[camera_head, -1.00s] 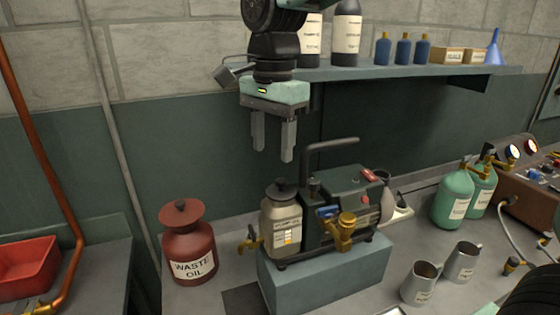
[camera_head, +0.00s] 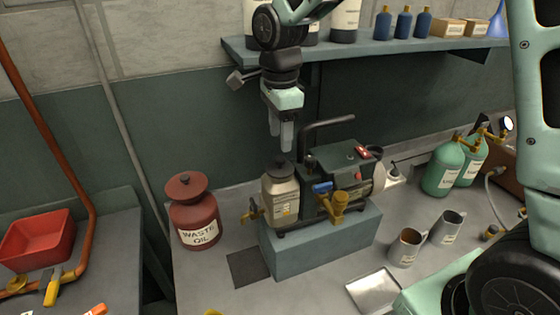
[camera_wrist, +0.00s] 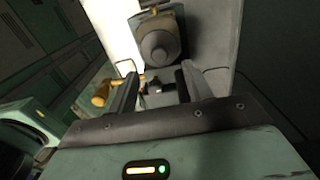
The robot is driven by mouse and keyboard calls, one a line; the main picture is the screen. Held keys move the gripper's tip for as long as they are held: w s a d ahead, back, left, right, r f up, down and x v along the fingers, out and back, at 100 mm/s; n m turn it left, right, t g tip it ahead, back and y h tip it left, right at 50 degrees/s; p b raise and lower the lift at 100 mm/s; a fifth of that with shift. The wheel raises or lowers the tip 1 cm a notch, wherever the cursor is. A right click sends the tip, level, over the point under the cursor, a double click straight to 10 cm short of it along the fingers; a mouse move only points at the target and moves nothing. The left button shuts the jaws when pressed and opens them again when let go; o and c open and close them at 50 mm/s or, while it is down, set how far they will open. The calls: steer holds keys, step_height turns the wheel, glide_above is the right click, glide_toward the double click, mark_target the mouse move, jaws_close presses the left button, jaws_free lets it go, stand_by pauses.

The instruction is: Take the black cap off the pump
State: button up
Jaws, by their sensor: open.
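The pump (camera_head: 335,185) stands on a grey-blue block in the head view. At its left end is a pale labelled reservoir (camera_head: 282,200) with a dark cap and knob (camera_head: 280,169) on top. A smaller black cap (camera_head: 310,161) sits on the pump body just right of it. My gripper (camera_head: 280,143) points down, open and empty, a little above the reservoir cap and apart from it. In the wrist view, my gripper (camera_wrist: 158,92) has a small dark part (camera_wrist: 154,87) between its fingers. I cannot tell which cap this is.
The pump's black handle (camera_head: 328,124) rises close right of my gripper. A shelf (camera_head: 370,60) with bottles is behind. A red waste oil can (camera_head: 195,215) stands left; metal mugs (camera_head: 406,248) and a tray (camera_head: 373,291) are right and front.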

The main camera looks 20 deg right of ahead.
mark_target(280, 158)
steer(key=shift+f+p, duration=1.55)
steer(key=shift+f, duration=1.3)
steer(key=c, duration=1.1)
